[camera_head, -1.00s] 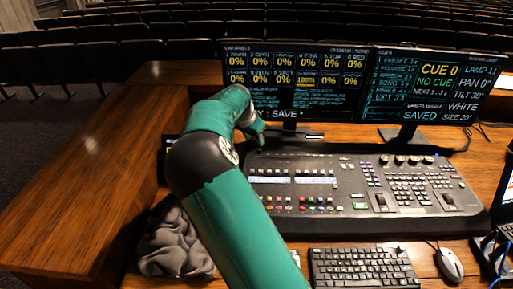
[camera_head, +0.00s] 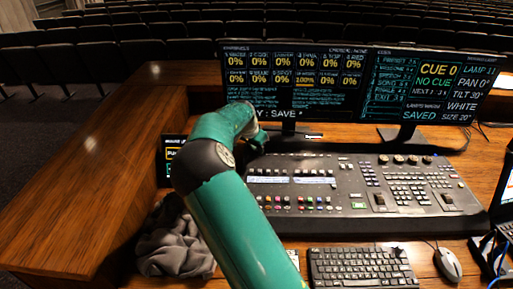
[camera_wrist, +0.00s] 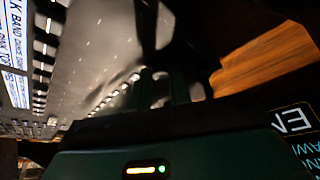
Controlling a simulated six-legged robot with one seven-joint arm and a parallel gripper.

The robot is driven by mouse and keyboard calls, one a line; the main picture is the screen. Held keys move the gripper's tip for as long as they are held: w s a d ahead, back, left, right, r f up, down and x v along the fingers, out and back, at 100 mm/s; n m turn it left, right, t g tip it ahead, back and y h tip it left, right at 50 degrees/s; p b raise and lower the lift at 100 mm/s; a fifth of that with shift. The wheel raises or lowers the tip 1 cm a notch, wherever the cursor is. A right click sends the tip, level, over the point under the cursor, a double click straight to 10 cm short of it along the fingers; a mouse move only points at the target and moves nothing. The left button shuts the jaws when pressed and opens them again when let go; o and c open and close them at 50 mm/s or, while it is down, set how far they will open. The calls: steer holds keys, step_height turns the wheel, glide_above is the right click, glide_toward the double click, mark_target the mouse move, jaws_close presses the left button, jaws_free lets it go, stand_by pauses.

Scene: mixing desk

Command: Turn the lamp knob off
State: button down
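The mixing desk (camera_head: 345,222) lies in front of two monitors. A row of several round dark knobs (camera_head: 400,160) runs along its upper right edge; I cannot tell which, if any, is the lamp knob. My green arm reaches over the desk's left end, and its far end is near the desk's upper left corner, below the left monitor. My gripper is hidden there in the head view. In the wrist view, my gripper (camera_wrist: 162,84) shows as two dark fingers with a gap between them, over the blurred grey desk surface. Nothing is clearly held.
The left monitor (camera_head: 300,80) and right monitor (camera_head: 435,90) stand close behind the desk. A small screen (camera_head: 172,150) stands left of my arm. A grey cloth (camera_head: 172,245), a keyboard (camera_head: 362,268) and a mouse (camera_head: 448,264) lie in front. The wooden table at left is clear.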

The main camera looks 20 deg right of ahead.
stand_by(0.3)
steer(key=n, duration=0.1)
steer(key=n+y, duration=0.1)
steer(key=n, duration=0.1)
steer(key=n+t, duration=0.1)
steer(key=shift+s+d+n, duration=0.2)
steer(key=shift+d+n, duration=0.05)
steer(key=shift+n, duration=0.05)
steer(key=n+y, duration=0.1)
steer(key=n, duration=0.1)
steer(key=n+t+y, duration=0.1)
steer(key=n, duration=0.2)
steer(key=shift+d+n, duration=0.15)
steer(key=shift+n, duration=0.15)
steer(key=shift+y, duration=0.3)
steer(key=c, duration=1.3)
jaws_free()
steer(key=v, duration=1.4)
